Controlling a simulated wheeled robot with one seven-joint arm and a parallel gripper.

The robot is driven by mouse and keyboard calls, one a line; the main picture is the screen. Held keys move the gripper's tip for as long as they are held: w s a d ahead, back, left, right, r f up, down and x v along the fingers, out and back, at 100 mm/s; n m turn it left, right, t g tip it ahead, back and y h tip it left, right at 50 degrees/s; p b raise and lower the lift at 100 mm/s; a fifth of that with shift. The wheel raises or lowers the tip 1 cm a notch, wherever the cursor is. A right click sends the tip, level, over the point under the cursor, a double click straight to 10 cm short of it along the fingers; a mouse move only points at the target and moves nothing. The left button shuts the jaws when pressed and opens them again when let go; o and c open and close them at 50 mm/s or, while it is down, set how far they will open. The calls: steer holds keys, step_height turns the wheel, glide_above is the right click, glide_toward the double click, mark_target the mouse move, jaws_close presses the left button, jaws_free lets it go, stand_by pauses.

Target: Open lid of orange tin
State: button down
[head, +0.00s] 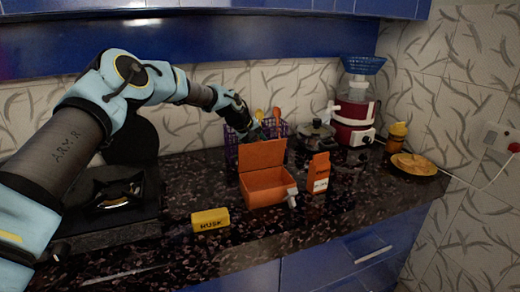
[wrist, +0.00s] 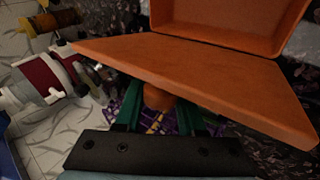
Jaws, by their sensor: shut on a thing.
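The orange tin (head: 268,190) stands on the dark counter with its lid (head: 262,154) raised nearly upright at its back edge. In the wrist view the tin (wrist: 240,22) is at the top and the lid (wrist: 200,78) spans the picture as a tilted slab. My gripper (head: 252,131) is behind the lid, partly hidden by it in the head view. In the wrist view its green fingers (wrist: 158,108) are on either side of a rounded orange part at the lid, shut on it. The fingertips are hidden behind the lid.
A purple basket (head: 232,150) with spoons is behind the tin, close to my gripper. A pot (head: 317,134), an orange carton (head: 319,173) and a red-white appliance (head: 353,115) stand to the right. A yellow box (head: 210,220) is in front left; a stove (head: 112,200) is at left.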

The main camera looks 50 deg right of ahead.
steer(key=shift+f, duration=0.1)
stand_by(0.4)
steer(key=c, duration=0.5)
jaws_free()
steer(key=b+v, duration=0.4)
steer(key=v, duration=0.6)
steer(key=shift+a+r, duration=0.2)
steer(key=shift+r, duration=0.15)
steer(key=shift+w+a, duration=0.1)
steer(key=shift+w, duration=0.15)
